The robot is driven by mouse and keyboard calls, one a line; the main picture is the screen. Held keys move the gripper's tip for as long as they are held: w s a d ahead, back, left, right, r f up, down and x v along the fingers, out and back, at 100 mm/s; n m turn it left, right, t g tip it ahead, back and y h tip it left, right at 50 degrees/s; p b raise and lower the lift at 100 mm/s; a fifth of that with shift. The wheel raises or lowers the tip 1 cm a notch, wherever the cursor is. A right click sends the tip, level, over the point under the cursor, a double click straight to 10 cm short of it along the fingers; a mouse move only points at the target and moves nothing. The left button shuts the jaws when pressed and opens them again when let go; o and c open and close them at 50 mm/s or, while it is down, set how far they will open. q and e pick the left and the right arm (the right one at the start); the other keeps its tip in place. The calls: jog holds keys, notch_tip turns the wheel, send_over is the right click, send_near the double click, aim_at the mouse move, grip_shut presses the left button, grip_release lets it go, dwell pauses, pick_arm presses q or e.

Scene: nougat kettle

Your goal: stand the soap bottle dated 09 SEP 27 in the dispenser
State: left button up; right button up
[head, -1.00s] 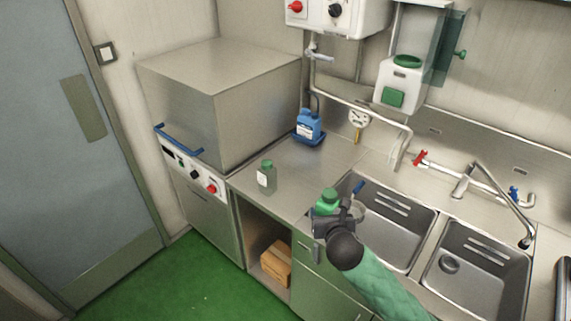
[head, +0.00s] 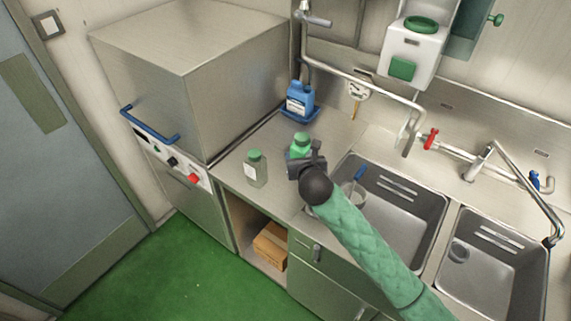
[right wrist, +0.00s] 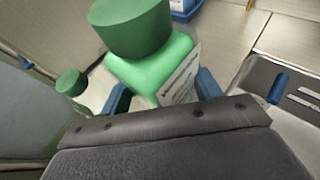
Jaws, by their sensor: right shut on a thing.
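My right gripper (head: 307,163) is shut on a green-capped bright green bottle (head: 300,145). In the right wrist view this bottle (right wrist: 150,62) sits upright between the blue fingertips, its white label at an angle and its print too small to read. A second, grey-green bottle (head: 257,171) with a green cap and a white label stands on the counter to the left of the gripper. The white dispenser (head: 413,50), with a green round top and a green push plate, is on the wall at the upper right. My left gripper is out of view.
A blue jug (head: 300,99) stands in a blue tray (head: 313,114) at the back of the counter. A steel box machine (head: 190,75) is at the left, and two sinks (head: 390,211) are at the right. The counter between the bottles and the jug is clear.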

aim_at(295, 156)
jog(key=shift+w+a+f+b, duration=0.75)
jog(key=shift+w+a+f, duration=0.1)
jog(key=shift+w+f, duration=0.3)
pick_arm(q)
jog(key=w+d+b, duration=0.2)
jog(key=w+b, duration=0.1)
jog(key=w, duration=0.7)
pick_arm(e)
jog(key=w+a+f, duration=0.1)
jog(key=w+f+p, duration=0.1)
jog(key=f, duration=0.1)
jog(key=w+a+f, duration=0.1)
jog(key=f, duration=0.1)
jog(key=shift+w+a+p, duration=0.1)
jog(key=shift+a+p, duration=0.2)
jog(key=shift+p, duration=0.05)
jog(key=shift+f, duration=0.45)
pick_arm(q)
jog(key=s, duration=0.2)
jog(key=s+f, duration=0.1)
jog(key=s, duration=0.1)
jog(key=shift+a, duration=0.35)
pick_arm(e)
jog(key=shift+f, duration=0.15)
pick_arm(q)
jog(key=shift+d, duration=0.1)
pick_arm(e)
jog(key=o, duration=1.3)
